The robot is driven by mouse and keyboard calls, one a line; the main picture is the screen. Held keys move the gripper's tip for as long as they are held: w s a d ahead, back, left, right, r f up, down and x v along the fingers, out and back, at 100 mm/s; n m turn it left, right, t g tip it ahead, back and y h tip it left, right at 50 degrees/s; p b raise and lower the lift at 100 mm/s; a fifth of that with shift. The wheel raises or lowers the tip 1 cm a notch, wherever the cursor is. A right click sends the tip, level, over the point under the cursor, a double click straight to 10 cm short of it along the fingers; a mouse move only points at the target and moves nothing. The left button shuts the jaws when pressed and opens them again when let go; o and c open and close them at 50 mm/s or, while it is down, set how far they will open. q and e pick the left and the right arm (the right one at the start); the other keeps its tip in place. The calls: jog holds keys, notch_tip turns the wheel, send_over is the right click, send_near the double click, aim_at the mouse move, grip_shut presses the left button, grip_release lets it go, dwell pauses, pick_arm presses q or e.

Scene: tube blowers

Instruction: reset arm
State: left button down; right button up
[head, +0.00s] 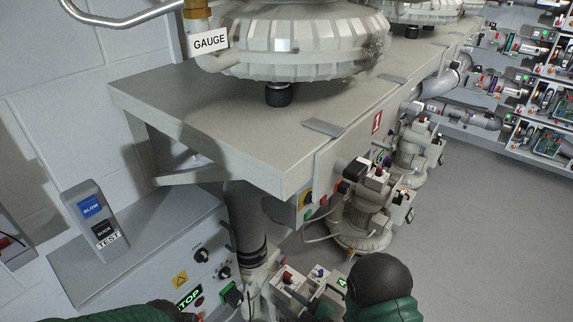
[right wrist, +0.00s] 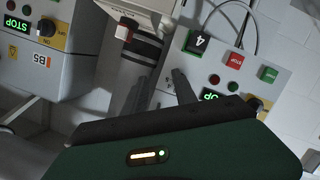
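My right arm, green with a black rounded joint, comes in at the bottom right of the head view. Its gripper (head: 308,294) is low in front of the control boxes and partly hard to make out. In the right wrist view the two dark fingers of the right gripper (right wrist: 158,92) stand apart with nothing seen between them, over a grey panel (right wrist: 215,62) with red and green buttons. Only a green and black part of my left arm shows at the bottom left of the head view; its fingers are out of sight.
A grey bench (head: 230,115) carries a large ribbed blower (head: 300,45). Below it are a dark pipe (head: 247,220) and a panel with knobs. A blow/suck switch box (head: 90,215) stands at left. Motors (head: 365,205) stand at right; open floor (head: 480,240) lies beyond.

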jog(key=d+r+m+g+h, duration=0.2)
jog(key=d+r+m+h, duration=0.2)
jog(key=d+m+h, duration=0.65)
jog(key=s+d+r+m+g, duration=0.3)
jog(key=s+d, duration=0.2)
jog(key=s, duration=0.3)
jog(key=s+d+r+m+g, duration=0.25)
jog(key=s+d, duration=0.25)
jog(key=s, duration=0.3)
notch_tip(320, 180, up, 21)
jog(key=p, duration=2.1)
jog(key=shift+a+f+n+g, duration=0.15)
jog(key=shift+a+n+g, duration=0.15)
jog(key=shift+g, duration=0.15)
